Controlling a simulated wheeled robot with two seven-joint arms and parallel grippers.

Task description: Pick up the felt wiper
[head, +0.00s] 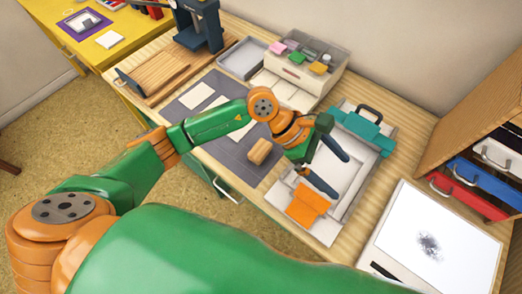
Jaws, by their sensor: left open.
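My left gripper (328,166) is open and empty, its two dark fingers spread above a pale grey tray (352,190). An orange flat piece (307,204) lies at the tray's near end, just below the lower finger in the picture. A teal piece with a dark handle (358,130) sits at the tray's far end. A small wooden block (260,150) lies on a dark mat (228,148), left of the gripper. I cannot tell for sure which of these is the felt wiper. My right gripper is not in view.
A white box with several coloured pads (300,65) stands at the back beside an empty grey tray (243,58). A wooden board (160,70) and dark press (198,25) are at the left. A rack with coloured drawers (470,185) and a smudged white sheet (430,225) are right.

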